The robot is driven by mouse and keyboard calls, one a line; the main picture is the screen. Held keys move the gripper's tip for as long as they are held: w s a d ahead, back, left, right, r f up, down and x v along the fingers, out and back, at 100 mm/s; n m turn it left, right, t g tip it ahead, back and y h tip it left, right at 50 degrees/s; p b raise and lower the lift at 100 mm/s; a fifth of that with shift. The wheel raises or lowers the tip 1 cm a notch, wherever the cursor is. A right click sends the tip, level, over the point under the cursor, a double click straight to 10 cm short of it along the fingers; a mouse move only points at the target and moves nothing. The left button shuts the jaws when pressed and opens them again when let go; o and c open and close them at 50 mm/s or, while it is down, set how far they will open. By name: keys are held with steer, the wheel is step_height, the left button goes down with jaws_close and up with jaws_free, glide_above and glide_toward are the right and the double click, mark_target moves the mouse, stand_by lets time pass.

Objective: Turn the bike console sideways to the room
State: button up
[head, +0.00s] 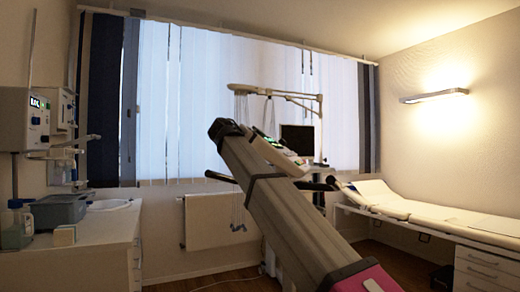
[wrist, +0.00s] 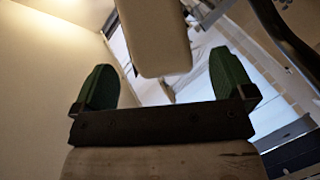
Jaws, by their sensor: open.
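The bike stands mid-room behind my arm in the head view. A pale sloped panel, which looks like the bike console (head: 283,153), shows just right of my arm, partly hidden. Dark handlebar ends (head: 219,177) stick out on both sides of the arm. My gripper does not show clearly in the head view. In the wrist view my gripper (wrist: 164,62) is open, with two green fingers wide apart. A beige padded block (wrist: 158,38) shows between and beyond the fingers; I cannot tell what it is or whether it touches them.
A counter with devices (head: 75,245) stands at left. A padded couch (head: 430,212) runs along the right wall. A dark monitor (head: 298,139) and an overhead arm with hanging cables (head: 275,92) are behind the bike. A radiator (head: 215,221) is under the window.

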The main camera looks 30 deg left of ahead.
mark_target(259, 147)
steer(key=shift+x, duration=2.45)
